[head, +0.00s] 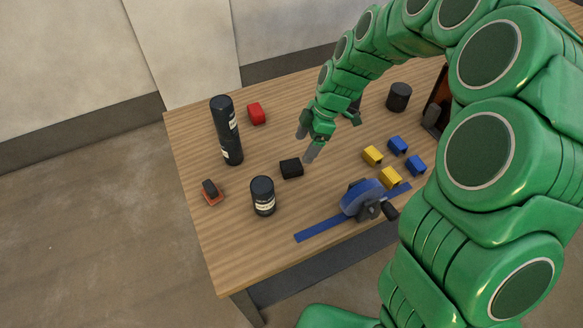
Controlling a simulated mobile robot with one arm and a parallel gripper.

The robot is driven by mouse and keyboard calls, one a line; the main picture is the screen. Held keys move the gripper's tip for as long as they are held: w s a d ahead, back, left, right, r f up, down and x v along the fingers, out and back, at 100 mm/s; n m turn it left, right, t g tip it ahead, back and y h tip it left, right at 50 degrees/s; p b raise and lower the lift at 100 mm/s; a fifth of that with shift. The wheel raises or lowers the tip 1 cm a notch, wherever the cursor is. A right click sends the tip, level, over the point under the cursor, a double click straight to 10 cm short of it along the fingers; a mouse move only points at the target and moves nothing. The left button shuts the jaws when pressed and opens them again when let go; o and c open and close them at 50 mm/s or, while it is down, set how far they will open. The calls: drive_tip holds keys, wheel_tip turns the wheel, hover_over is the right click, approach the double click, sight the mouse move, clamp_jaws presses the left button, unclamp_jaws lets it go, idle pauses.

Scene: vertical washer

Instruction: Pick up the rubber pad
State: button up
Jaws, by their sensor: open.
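A small black block (291,168), which looks like the rubber pad, lies flat on the wooden table near its middle. My gripper (306,145) is open and empty. It hangs just up and to the right of the black block in the picture, with its grey fingertips pointing down toward the table. One fingertip appears close to the block's right side. The single view does not show the exact height of the fingers above the table. The block is not between the fingers.
A tall black cylinder (226,130), a short black canister (263,195), a red block (256,113) and a red-black item (212,192) stand to the left. A blue tool (362,198), yellow blocks (372,155), blue blocks (397,145) and a dark cylinder (398,97) are right.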

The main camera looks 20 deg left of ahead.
sight(292, 165)
drive_tip(key=a+f, duration=0.1)
drive_tip(key=f+n, duration=0.1)
drive_tip(key=shift+w+a+f, duration=0.35)
drive_tip(key=shift+a+f, duration=0.05)
drive_tip(key=shift+x, duration=1)
drive_tip(key=x, duration=0.4)
drive_tip(key=shift+w+d+f, duration=0.15)
drive_tip(key=shift+d+f, duration=0.05)
drive_tip(key=shift+d, duration=0.1)
drive_tip(key=shift+a+f, duration=0.2)
drive_tip(key=shift+f, duration=0.3)
drive_tip(key=c, duration=1.1)
